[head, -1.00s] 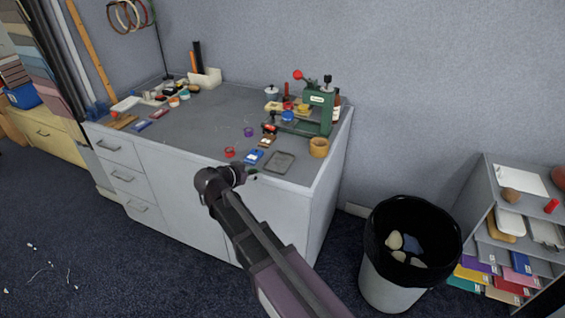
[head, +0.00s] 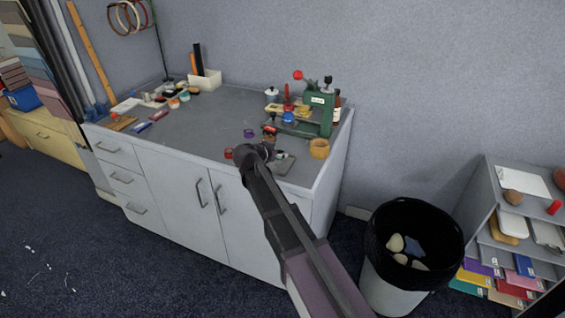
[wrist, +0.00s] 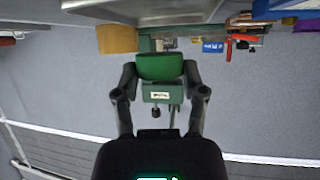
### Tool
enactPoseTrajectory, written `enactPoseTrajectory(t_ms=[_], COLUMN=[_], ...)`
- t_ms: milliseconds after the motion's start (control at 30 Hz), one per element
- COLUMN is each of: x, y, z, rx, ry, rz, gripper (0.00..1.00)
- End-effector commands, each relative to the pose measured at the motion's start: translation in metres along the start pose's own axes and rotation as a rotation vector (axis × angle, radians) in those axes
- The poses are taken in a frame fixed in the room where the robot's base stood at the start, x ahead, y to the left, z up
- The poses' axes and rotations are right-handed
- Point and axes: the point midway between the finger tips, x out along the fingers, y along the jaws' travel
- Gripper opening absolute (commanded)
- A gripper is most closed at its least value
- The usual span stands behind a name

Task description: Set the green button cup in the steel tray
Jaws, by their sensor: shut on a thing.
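The green button cup (wrist: 160,66) is between the two fingertips of my gripper (wrist: 161,78) in the wrist view, and the gripper is shut on it. In the head view my gripper (head: 272,153) is over the front right of the worktop, and its wrist hides most of the cup. The steel tray (head: 287,166) lies flat near the front edge, beside and partly behind my gripper. The cup appears to be above the near left part of the tray; its exact height cannot be told.
A green press (head: 318,117) stands behind the tray. A tan round pot (head: 319,148) is to the tray's right. A red cup (head: 228,154) and a purple cup (head: 249,133) stand to the left. The middle of the worktop (head: 205,122) is clear.

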Motion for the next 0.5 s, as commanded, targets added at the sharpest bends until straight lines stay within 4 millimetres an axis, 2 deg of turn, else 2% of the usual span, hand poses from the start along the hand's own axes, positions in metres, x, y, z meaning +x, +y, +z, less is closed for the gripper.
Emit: enactPoseTrajectory(t_ms=[333,500], x=[0.0006,0.0039], y=[0.0000,-0.0001], z=[0.0003,0.0067], rx=[0.000,0.000], ry=[0.000,0.000], rz=[-0.001,-0.001], gripper=[0.15,0.15])
